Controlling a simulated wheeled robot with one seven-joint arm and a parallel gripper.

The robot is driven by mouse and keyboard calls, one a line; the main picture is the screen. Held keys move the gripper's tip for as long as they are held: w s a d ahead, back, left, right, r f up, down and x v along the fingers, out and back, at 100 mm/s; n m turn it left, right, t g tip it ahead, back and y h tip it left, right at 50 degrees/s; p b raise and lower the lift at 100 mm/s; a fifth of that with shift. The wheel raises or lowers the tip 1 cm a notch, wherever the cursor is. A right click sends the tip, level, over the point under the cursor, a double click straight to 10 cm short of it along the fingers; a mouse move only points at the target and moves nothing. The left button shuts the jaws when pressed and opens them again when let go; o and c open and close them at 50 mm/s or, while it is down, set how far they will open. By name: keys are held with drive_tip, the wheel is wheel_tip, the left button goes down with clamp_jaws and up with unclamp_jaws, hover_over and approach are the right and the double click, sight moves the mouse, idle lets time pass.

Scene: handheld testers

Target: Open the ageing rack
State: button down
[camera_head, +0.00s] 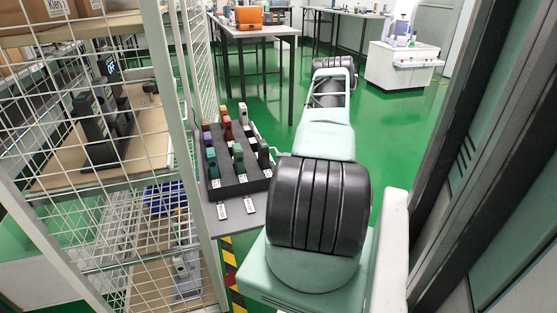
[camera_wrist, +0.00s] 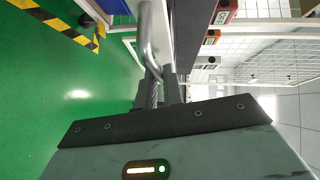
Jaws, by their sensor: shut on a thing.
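What I take to be the ageing rack is a grey pull-out shelf (camera_head: 235,219) with a dark stepped holder (camera_head: 243,187) carrying several coloured handheld testers (camera_head: 238,157). It sticks out beside the white wire-mesh frame at the left. In the wrist view, a round metal bar handle (camera_wrist: 147,35) runs along the rack's dark front panel (camera_wrist: 187,35). My gripper (camera_wrist: 160,88) is shut on this handle near its lower end in that picture. In the head view my own arm hides the gripper and the handle.
A mesh cage (camera_head: 85,150) with shelves of boxes and devices stands close at left. A dark-framed panel (camera_head: 500,150) borders the right. Tables (camera_head: 255,32) and a white cabinet (camera_head: 402,68) stand at the back. Green floor (camera_head: 395,125) is clear beyond my arm.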

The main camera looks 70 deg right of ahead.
drive_tip(key=shift+s, duration=0.15)
drive_tip(key=c, duration=1.5)
unclamp_jaws()
drive_tip(key=s+p, duration=0.1)
drive_tip(key=s, duration=0.4)
drive_tip(key=s+a+r+p, duration=0.1)
drive_tip(key=s, duration=0.5)
drive_tip(key=s+r+p, duration=0.1)
drive_tip(key=s, duration=0.5)
drive_tip(key=shift+a+r, duration=0.2)
drive_tip(key=shift+a, duration=0.05)
drive_tip(key=shift+s+d, duration=0.1)
